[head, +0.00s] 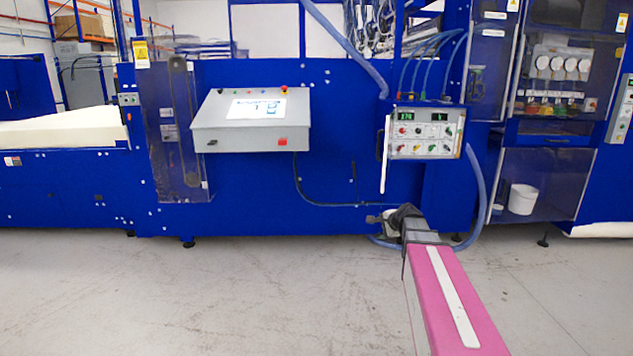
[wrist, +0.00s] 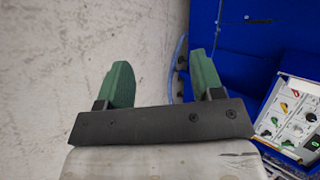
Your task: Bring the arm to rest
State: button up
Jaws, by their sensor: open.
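My gripper shows in the wrist view (wrist: 160,84) with two green fingers spread apart and nothing between them. Behind the fingers are the pale grey floor and the edge of the blue machine. In the head view my pink arm reaches forward from the lower right. Its dark end is in front of the machine's base, below the control box, and the fingers cannot be made out there.
The blue machine (head: 330,100) spans the view. It carries a grey sloped console (head: 250,135) and a control box with knobs (head: 424,135), also in the wrist view (wrist: 288,115). A blue hose (head: 478,195) hangs near my arm's end. The floor (head: 200,300) is clear at left.

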jog(key=s+a+f+n+g+h, duration=0.2)
jog(key=s+f+n, duration=0.5)
jog(key=s, duration=0.6)
jog(key=s+a+f+n+g+h, duration=0.2)
jog(key=s+a+f+n+g, duration=0.2)
jog(key=s, duration=1)
notch_tip(320, 180, down, 4)
jog(key=n+g, duration=0.2)
jog(key=n, duration=0.1)
jog(key=shift+a+f+g, duration=0.15)
jog(key=shift+a+g, duration=0.05)
jog(key=shift+g, duration=0.2)
